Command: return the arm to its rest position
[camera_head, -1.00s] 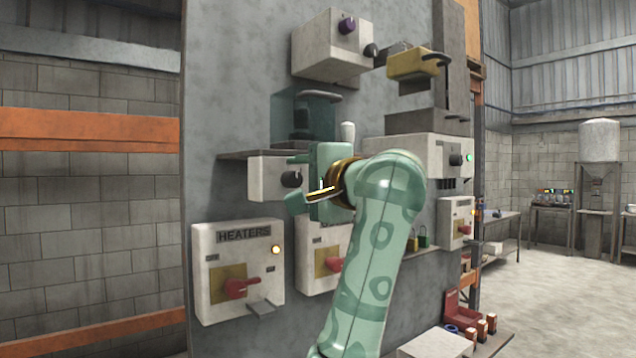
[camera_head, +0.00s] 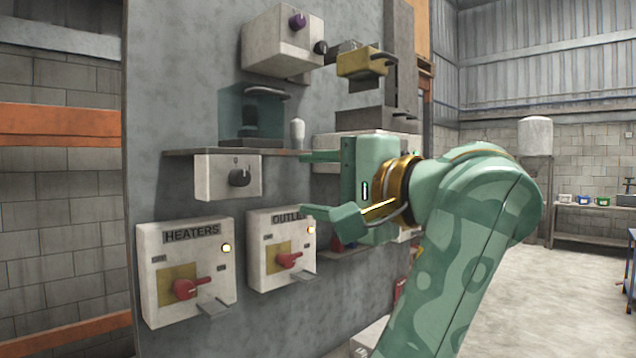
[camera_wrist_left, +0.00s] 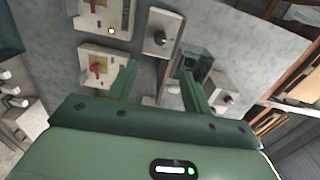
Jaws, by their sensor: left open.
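My left gripper (camera_head: 318,184) is open and empty in the head view, its two green fingers pointing left toward the panel. It is right of the grey box with a black knob (camera_head: 228,177) and above and right of the OUTLET switch box (camera_head: 282,250), apart from both as far as I can tell. The green arm rises from the lower right. In the left wrist view the gripper (camera_wrist_left: 160,85) also shows open, with nothing between its fingers. The knob box (camera_wrist_left: 163,35) lies beyond them. My right gripper is in neither view.
The panel (camera_head: 165,110) carries a HEATERS box (camera_head: 188,270) with a red handle, a shelf (camera_head: 190,152) with a teal clear box (camera_head: 251,112) and a white knobbed box (camera_head: 282,42). Open floor (camera_head: 545,300) lies to the right.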

